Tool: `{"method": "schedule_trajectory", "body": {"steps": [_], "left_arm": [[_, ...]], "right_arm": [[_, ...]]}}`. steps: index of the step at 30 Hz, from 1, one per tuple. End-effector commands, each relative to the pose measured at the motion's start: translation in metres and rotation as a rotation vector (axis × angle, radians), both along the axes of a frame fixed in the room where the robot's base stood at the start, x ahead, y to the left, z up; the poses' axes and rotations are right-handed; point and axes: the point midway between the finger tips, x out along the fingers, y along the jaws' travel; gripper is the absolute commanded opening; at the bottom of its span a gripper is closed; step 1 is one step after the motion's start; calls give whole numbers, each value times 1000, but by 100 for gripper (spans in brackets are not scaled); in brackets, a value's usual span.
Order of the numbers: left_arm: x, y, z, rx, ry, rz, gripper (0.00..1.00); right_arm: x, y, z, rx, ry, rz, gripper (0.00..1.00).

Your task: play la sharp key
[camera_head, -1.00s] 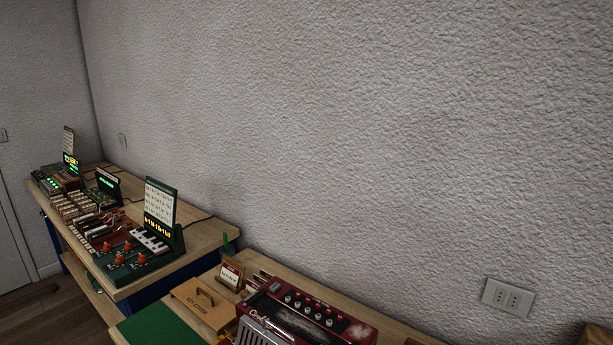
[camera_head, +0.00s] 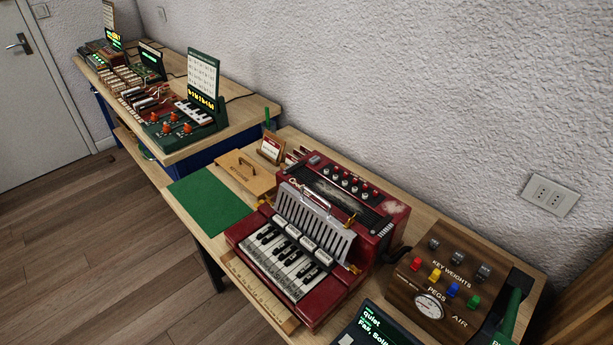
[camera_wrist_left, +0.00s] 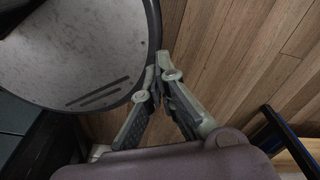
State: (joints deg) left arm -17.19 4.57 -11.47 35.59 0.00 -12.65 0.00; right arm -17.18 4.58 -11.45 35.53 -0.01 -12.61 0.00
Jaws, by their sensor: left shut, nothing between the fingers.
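A red accordion-like instrument (camera_head: 362,205) with a short piano keyboard (camera_head: 285,262) stands on the near table in the head view. Its white and black keys face the front edge. I cannot tell by any label which black key is la sharp. A smaller keyboard (camera_head: 194,113) on a green unit is on the far table. My left gripper (camera_wrist_left: 163,72) shows only in the left wrist view, shut and empty above the wooden floor, with no keys near it. My right gripper is in neither view.
A box with key weights, coloured pegs and a gauge (camera_head: 430,306) stands right of the instrument. A dark screen (camera_head: 378,328) is at the front. A green mat (camera_head: 210,201) and a wooden key cover (camera_head: 246,172) lie to the left. Floor (camera_head: 110,240) in front is clear.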

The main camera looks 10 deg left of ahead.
Motion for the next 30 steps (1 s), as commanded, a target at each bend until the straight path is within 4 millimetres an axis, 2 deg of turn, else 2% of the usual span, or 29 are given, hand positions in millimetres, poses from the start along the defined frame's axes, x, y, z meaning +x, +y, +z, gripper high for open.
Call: {"method": "schedule_trajectory", "body": {"steps": [5,8,14,21,30], "left_arm": [[20,-4,5,-2,-15,3,0],[45,-9,14,-6,-29,7,0],[106,-20,55,-12,-65,14,0],[164,-29,128,-17,-109,24,0],[207,-34,242,-30,-177,26,0]], "right_arm": [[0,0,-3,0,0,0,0],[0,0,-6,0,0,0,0],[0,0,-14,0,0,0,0],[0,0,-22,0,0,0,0],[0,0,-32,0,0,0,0]]}}
